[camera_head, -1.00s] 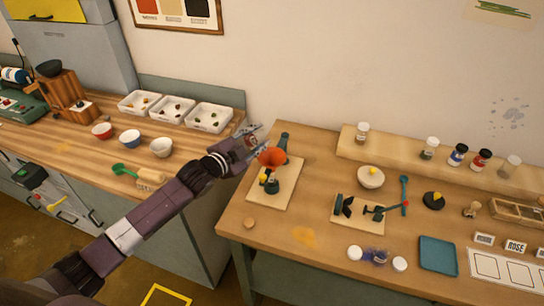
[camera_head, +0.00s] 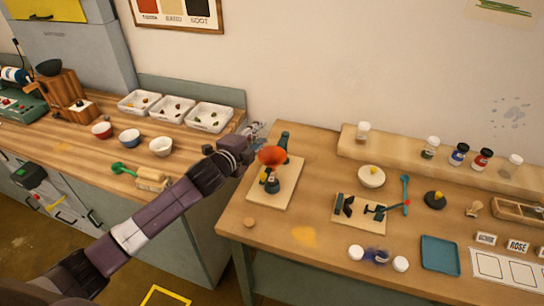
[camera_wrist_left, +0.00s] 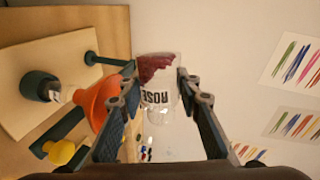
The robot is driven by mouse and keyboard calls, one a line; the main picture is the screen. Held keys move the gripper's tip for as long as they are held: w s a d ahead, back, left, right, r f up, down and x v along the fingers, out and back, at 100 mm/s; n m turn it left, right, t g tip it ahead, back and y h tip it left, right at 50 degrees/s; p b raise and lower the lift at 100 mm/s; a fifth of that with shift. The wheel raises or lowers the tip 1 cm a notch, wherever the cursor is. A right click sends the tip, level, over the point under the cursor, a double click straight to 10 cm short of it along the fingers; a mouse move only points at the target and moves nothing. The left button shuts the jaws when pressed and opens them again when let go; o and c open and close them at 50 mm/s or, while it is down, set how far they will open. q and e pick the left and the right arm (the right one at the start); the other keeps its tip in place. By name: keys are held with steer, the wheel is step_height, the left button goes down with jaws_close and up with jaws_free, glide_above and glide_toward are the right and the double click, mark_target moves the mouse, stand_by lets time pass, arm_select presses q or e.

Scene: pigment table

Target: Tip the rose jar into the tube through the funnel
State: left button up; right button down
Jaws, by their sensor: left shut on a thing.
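My left gripper (camera_head: 257,133) is shut on the rose jar (camera_wrist_left: 157,95), a clear glass jar with a ROSE label, between its fingers in the left wrist view. The label reads upside down there. Dark red powder lies at the jar's upper end in that picture. In the head view the jar is too small to make out clearly. The orange funnel (camera_head: 271,156) stands just right of and below the gripper; it also shows in the left wrist view (camera_wrist_left: 100,100), close beside the jar. The tube under the funnel is not clearly visible. My right gripper is out of view.
A pale board (camera_head: 287,190) carries the dark green stand post (camera_head: 284,139) and a small dark holder (camera_wrist_left: 40,87) with a white tag. Bowls (camera_head: 130,137) and white trays (camera_head: 209,118) are on the left bench. Several jars stand on the back shelf (camera_head: 400,152).

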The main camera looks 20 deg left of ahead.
arm_select(q)
steer(key=shift+w+f+m+y, duration=0.15)
steer(key=shift+f+m+y, duration=0.15)
steer(key=shift+f+m, duration=0.1)
steer(key=shift+d+r+m+p, duration=0.1)
steer(key=shift+r+m+p, duration=0.15)
steer(key=shift+m+p, duration=0.25)
steer(key=shift+r+y+p, duration=0.2)
steer(key=shift+y+p, duration=0.1)
steer(key=shift+p, duration=0.1)
steer(key=shift+d+f+m, duration=0.15)
steer(key=shift+f+m, duration=0.05)
steer(key=shift+m, duration=0.1)
steer(key=shift+f, duration=0.15)
steer(key=shift+s+m, duration=0.25)
steer(key=shift+m, duration=0.05)
steer(key=shift+w+d+f, duration=0.1)
steer(key=shift+w+f, duration=0.15)
